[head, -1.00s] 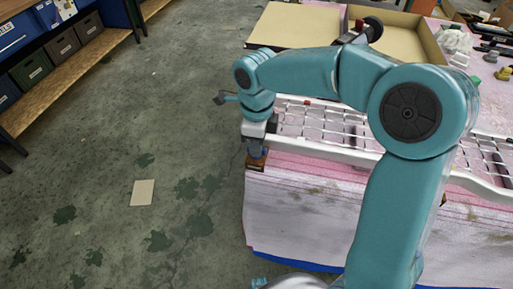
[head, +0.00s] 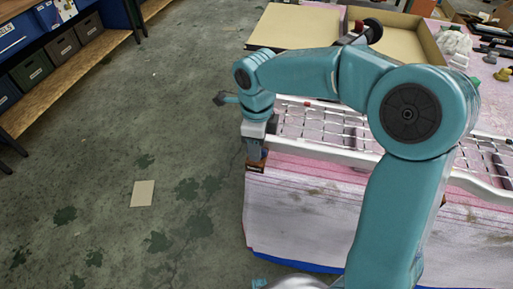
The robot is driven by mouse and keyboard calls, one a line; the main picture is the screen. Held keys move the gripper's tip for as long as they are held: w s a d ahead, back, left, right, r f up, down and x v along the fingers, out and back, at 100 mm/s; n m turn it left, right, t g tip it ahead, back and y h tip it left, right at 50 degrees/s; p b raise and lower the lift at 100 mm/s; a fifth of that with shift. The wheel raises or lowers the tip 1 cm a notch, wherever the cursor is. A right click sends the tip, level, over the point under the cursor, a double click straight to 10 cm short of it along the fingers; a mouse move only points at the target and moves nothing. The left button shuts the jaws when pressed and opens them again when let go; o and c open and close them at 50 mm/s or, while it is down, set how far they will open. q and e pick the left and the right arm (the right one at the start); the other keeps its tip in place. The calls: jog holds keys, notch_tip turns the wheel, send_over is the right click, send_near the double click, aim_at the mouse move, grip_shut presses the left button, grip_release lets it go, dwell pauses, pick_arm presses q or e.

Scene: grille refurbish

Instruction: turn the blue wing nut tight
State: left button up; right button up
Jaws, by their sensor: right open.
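The silver grille (head: 315,150) with its wire mesh lies along the near edge of the pink-covered table. My right gripper (head: 256,153) points down at the grille's left end, above a small brown block (head: 256,166) at the table's corner. Its jaws are open. I cannot make out the blue wing nut now; the gripper and arm cover the area around that end of the grille. My left gripper is not in view.
The table's pink cover (head: 300,175) hangs down its front. Open cardboard boxes (head: 291,25) stand at the back, with tools and small parts at the back right.

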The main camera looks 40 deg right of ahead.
notch_tip(320, 180, up, 9)
jog(key=p, duration=0.6)
jog(key=shift+p, duration=0.3)
jog(key=shift+f, duration=0.2)
dwell(0.3)
